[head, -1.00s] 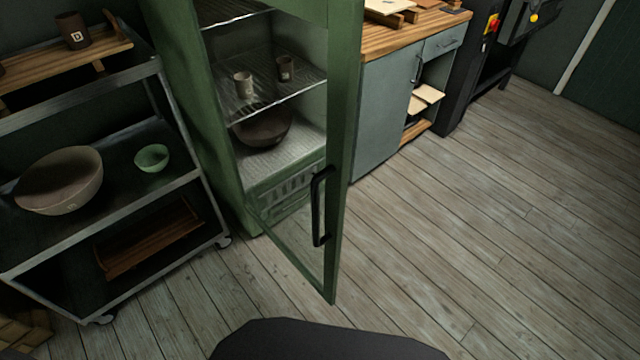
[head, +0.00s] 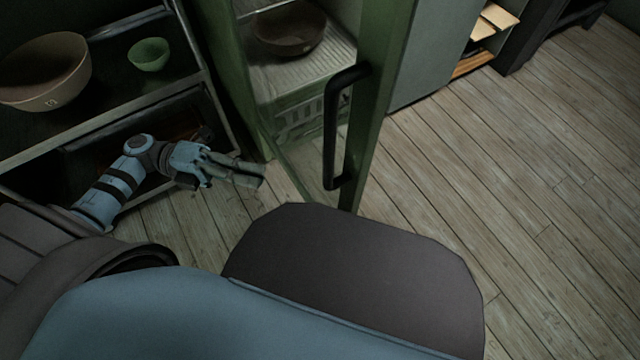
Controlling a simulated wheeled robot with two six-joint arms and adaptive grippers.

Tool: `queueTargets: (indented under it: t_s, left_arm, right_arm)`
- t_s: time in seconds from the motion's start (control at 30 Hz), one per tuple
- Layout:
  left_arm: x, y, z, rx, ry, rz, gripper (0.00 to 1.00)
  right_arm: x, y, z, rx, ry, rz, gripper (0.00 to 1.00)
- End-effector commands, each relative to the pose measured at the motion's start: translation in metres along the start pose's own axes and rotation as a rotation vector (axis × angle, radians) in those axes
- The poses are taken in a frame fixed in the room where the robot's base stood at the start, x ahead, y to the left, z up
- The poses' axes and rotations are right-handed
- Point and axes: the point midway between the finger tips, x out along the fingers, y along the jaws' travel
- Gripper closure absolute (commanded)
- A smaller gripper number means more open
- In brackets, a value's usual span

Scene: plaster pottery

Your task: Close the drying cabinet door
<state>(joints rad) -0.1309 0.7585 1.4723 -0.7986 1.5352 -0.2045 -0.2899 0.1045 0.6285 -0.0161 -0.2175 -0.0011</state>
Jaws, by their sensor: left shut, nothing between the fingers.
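The green drying cabinet door (head: 383,80) stands open, swung out toward me, with a glass pane and a black bar handle (head: 331,130) on its edge. My left gripper (head: 262,176) is shut and empty. In the picture it is left of the handle and of the door's lower end, apart from the handle. I cannot tell whether it is in front of or behind the glass. My right gripper is not in view.
A metal cart (head: 110,122) at the left holds a large tan bowl (head: 45,70) and a small green bowl (head: 148,54), close to my left arm. A grey workbench cabinet (head: 437,50) stands behind the door. The wooden floor (head: 520,170) at the right is clear.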

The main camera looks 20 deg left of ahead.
Motion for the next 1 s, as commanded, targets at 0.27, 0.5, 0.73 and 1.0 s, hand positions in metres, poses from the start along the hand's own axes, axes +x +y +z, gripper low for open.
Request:
queueTargets:
  t_s: [0.27, 0.5, 0.73, 1.0]
  left_arm:
    - [0.046, -0.006, -0.001, 0.003, 0.003, -0.007, 1.0]
    - [0.098, -0.006, 0.0, 0.002, -0.001, -0.008, 1.0]
    - [0.121, -0.004, 0.024, 0.0, -0.001, -0.006, 1.0]
    - [0.125, -0.005, 0.029, -0.002, -0.001, -0.005, 1.0]
  right_arm:
    - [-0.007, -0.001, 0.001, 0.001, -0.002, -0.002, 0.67]
    - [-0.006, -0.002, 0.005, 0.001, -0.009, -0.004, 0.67]
    - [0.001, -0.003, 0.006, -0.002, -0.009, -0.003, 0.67]
    - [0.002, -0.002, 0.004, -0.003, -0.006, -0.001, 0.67]
